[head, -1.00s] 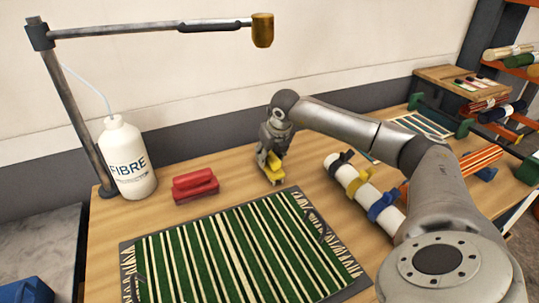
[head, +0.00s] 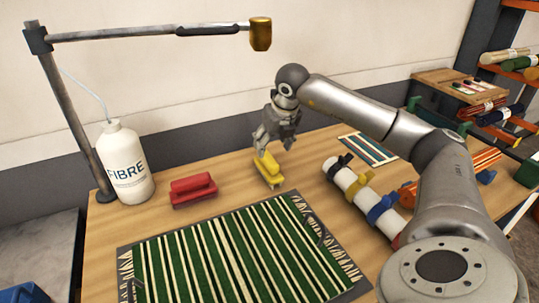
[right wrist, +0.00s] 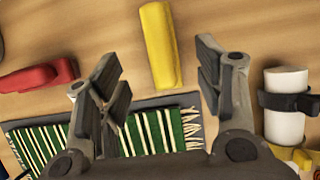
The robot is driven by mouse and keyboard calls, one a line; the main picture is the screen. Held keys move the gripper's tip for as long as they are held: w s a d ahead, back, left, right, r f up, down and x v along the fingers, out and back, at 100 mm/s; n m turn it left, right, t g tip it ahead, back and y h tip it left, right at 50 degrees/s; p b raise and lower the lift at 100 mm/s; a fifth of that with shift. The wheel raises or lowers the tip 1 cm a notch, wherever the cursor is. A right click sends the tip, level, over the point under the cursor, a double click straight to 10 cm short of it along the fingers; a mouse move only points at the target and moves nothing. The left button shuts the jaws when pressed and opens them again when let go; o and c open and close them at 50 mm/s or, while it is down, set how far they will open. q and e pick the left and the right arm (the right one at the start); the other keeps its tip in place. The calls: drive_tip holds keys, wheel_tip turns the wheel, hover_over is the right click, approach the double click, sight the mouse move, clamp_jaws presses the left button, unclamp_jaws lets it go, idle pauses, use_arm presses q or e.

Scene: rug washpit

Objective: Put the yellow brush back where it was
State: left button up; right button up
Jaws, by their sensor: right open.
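The yellow brush (head: 268,170) stands on the wooden table, just behind the striped rug's far edge and right of the red brush (head: 193,190). My right gripper (head: 275,143) is open and empty above the yellow brush, apart from it. In the right wrist view the yellow brush (right wrist: 160,47) lies beyond and between the two spread fingers (right wrist: 157,85). The red brush (right wrist: 38,76) shows at the left there. My left gripper is not in view.
The green and cream striped rug (head: 235,255) lies in front. A white FIBRE bottle (head: 127,165) and a lamp-like arm (head: 150,30) stand at left. A white roll with straps (head: 362,192) lies at right. Bare table surrounds the yellow brush.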

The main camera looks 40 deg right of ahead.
drive_tip(key=shift+v, duration=1.95)
